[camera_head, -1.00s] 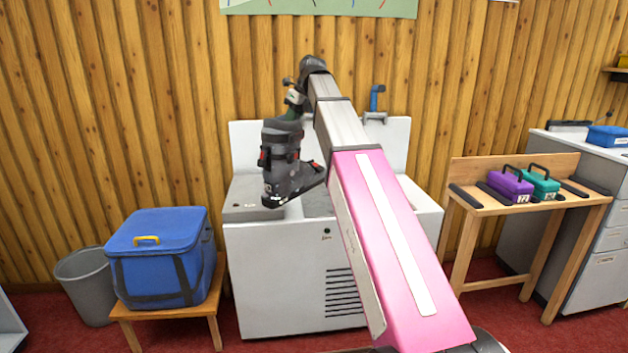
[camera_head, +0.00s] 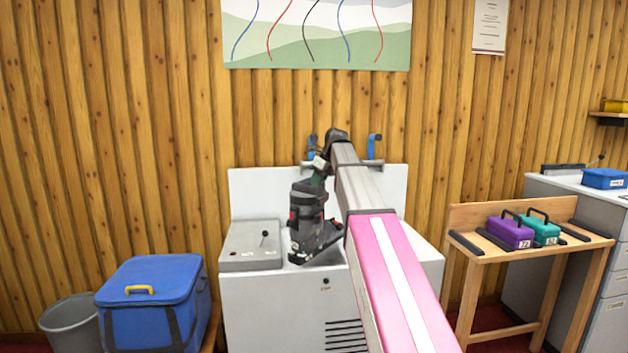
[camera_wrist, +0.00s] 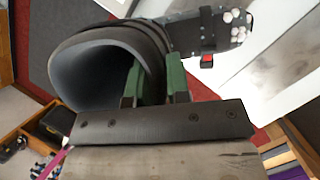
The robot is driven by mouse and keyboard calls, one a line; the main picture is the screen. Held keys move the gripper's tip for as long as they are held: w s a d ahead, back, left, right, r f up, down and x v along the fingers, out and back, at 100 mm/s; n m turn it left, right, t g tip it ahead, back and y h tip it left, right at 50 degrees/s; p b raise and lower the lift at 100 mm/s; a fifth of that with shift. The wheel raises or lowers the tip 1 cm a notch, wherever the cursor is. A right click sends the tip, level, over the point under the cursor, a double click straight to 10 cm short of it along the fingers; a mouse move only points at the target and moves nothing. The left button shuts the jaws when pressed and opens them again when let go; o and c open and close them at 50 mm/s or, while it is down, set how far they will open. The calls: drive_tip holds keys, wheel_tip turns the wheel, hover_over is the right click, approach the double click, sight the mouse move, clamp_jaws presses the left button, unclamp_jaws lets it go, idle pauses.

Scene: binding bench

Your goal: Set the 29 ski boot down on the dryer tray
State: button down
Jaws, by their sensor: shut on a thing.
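A dark grey ski boot (camera_head: 308,228) with red buckle details hangs upright over the top of the white dryer cabinet (camera_head: 270,305), right of its grey control box. Its toe points right, and I cannot tell whether the sole touches the top. No 29 is readable. My gripper (camera_head: 320,174) is shut on the boot's upper cuff. In the wrist view, the green fingers (camera_wrist: 155,88) pinch the cuff's edge beside the open boot shaft (camera_wrist: 95,75). My arm hides the right part of the dryer top.
The grey control box (camera_head: 250,245) has a small lever. A white back panel (camera_head: 262,190) and blue fittings (camera_head: 375,148) stand behind. A blue cooler bag (camera_head: 152,305) and grey bin (camera_head: 70,325) are left. A wooden bench (camera_head: 490,252) holds purple and teal cases at right.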

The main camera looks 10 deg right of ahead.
drive_tip(key=shift+f, duration=2)
drive_tip(key=c, duration=1.1)
unclamp_jaws()
